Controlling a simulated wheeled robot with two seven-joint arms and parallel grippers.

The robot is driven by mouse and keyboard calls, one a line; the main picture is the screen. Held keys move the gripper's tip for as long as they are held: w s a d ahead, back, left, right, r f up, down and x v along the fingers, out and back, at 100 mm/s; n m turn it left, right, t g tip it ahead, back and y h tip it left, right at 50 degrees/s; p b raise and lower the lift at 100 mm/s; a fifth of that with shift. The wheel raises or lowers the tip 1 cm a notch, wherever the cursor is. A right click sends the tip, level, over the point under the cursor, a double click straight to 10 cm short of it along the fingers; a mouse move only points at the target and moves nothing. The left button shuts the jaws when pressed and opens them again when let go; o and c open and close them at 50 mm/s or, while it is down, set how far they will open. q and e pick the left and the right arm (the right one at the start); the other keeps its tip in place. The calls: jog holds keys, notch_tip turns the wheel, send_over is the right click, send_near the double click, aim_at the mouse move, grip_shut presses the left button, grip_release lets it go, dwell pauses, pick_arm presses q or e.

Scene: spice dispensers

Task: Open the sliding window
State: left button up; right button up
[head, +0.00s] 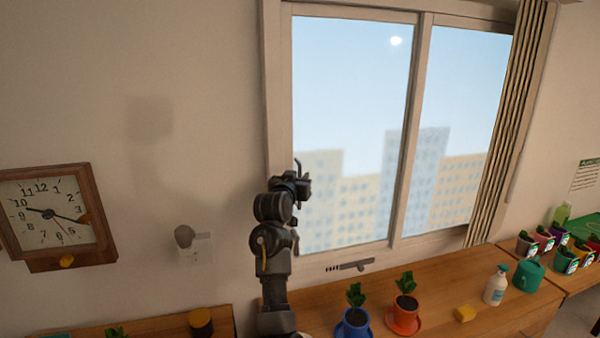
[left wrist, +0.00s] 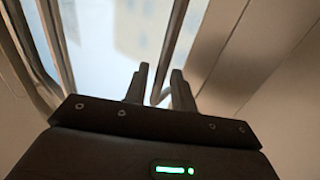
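The sliding window (head: 408,130) is set in the wall, with two glass panes side by side and an upright frame bar between them. Both panes fill their halves, and no gap shows. My left gripper (head: 302,178) is in front of the left pane's left frame, near mid-height. In the left wrist view, the two fingers (left wrist: 160,88) stand apart, with a thin bent bar (left wrist: 158,97) showing between or just beyond them. It looks like part of the window's handle or frame; I cannot tell whether the fingers touch it. My right gripper is not in view.
A wooden counter (head: 440,318) below the window holds a blue pot (head: 353,322), an orange pot (head: 404,316), a yellow sponge (head: 465,313), a white bottle (head: 496,286) and a green watering can (head: 529,275). A blind (head: 508,125) hangs at the right. A clock (head: 48,214) is at left.

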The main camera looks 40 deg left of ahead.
pick_arm(q)
jog(key=shift+w+a, duration=0.15)
jog(key=shift+w, duration=0.15)
jog(key=shift+c, duration=0.5)
grip_shut()
jog(key=shift+w, duration=0.1)
